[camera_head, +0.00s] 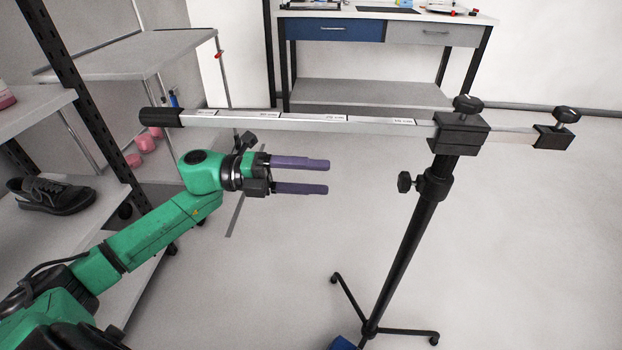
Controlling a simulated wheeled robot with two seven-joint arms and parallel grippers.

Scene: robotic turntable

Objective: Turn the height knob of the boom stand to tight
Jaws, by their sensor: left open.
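The boom stand (399,252) stands right of the middle, a black pole on a black footed base. Its silver boom (330,127) lies nearly level across the top, with a black grip at its left end. The height knob (405,182) is a small black knob on the left side of the collar on the pole. Other black knobs sit on the clamp at the pole's top and on the boom's right end. My left gripper (328,176) is open and empty, its purple fingers pointing right at the height knob, with a clear gap between. My right gripper is out of view.
A shelf rack with a dark shoe (50,194) stands at the left beside my left arm. A workbench with a blue drawer (333,28) is at the back. The boom spans above and behind my left gripper. The floor around the stand is mostly clear.

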